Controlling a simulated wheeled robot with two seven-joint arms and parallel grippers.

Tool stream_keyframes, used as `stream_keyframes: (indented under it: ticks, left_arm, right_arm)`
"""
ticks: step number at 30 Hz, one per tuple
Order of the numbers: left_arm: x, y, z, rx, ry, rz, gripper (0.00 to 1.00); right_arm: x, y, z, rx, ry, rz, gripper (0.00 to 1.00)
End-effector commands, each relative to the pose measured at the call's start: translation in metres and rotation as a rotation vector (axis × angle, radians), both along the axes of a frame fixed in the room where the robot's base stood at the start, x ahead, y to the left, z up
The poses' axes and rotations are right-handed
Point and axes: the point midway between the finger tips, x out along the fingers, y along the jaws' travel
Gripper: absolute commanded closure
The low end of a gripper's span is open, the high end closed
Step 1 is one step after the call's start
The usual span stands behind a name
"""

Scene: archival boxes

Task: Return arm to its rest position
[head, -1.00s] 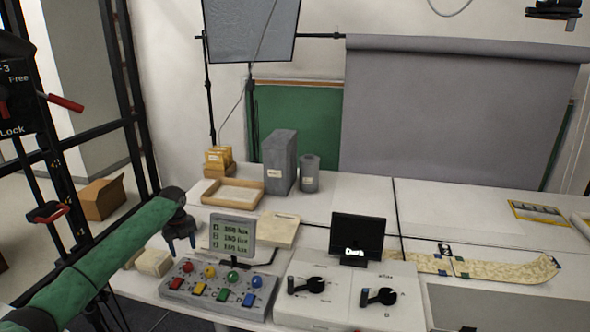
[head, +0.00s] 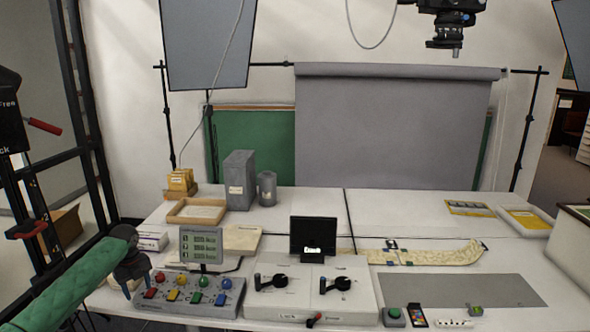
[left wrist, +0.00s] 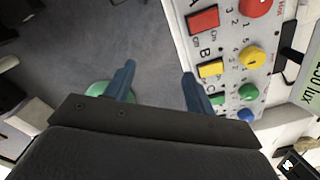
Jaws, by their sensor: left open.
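My left arm, in a green sleeve, comes in from the lower left in the head view. Its gripper (head: 131,279) is open and empty, at the left end of the grey control panel (head: 200,311). In the left wrist view the two blue fingers of the left gripper (left wrist: 160,82) stand apart with grey floor between them. The panel (left wrist: 228,22), with red, yellow, green and blue buttons, lies to the right of the fingers there. I see no contact between fingers and panel. My right gripper is not in view.
A lux display (head: 201,245) stands behind the panel. A white box with two black knobs (head: 262,306) and a small black screen (head: 313,236) are right of it. A black frame (head: 86,110) stands left.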

Motion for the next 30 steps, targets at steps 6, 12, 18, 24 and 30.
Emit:
stream_keyframes:
  ticks: [6,12,18,24,30]
  left_arm:
    - [-0.008,-0.018,-0.033,-0.002,-0.002,0.059,0.45]
    - [-0.019,-0.04,-0.071,-0.004,-0.007,0.136,0.45]
    - [-0.042,-0.074,-0.129,-0.013,-0.012,0.258,0.45]
    - [-0.085,-0.123,-0.209,-0.036,-0.023,0.455,0.45]
    - [-0.139,-0.169,-0.28,-0.064,-0.029,0.665,0.45]
  right_arm:
    - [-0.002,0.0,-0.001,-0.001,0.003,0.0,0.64]
    - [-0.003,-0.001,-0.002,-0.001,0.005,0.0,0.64]
    - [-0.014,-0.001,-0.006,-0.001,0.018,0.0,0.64]
    - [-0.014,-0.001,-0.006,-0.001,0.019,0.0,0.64]
    - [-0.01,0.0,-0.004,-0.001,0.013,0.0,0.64]
